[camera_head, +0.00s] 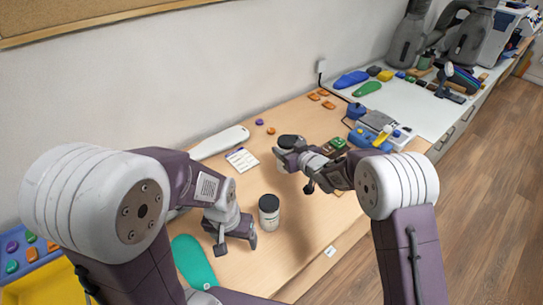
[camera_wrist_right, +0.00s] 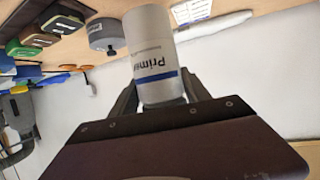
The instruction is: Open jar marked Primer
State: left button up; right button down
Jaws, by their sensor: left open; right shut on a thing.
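The white jar marked Primer (camera_wrist_right: 157,55), with a blue stripe, is between the fingers of my right gripper (camera_wrist_right: 160,88) in the right wrist view. The rest of the held jar is hidden there. A second white jar with a black lid (camera_head: 268,212) stands upright on the table; I cannot read its label. My left gripper (camera_head: 236,246) is open and empty, just left of that standing jar.
A teal insole (camera_head: 193,262) lies at the front left, near a yellow bin (camera_head: 48,285). A white insole (camera_head: 220,142) and a printed sheet (camera_head: 242,160) lie behind. Blue equipment (camera_head: 372,128) stands right of my right gripper. The table (camera_head: 315,220) is clear right of the standing jar.

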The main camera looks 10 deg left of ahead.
jog(key=d+r, duration=0.3)
jog(key=d, duration=0.2)
jog(key=shift+d+r, duration=0.2)
jog(key=c, duration=1.2)
grip_release()
jog(key=shift+c, duration=0.2)
grip_shut()
jog(key=a+f, duration=0.3)
jog(key=a, duration=0.1)
jog(key=a+f, duration=0.4)
jog(key=a+f+p, duration=0.1)
jog(key=a+f, duration=0.2)
jog(key=shift+w+a+f, duration=0.1)
jog(key=shift+a+f, duration=0.15)
jog(key=shift+a, duration=0.15)
jog(key=shift+f, duration=0.2)
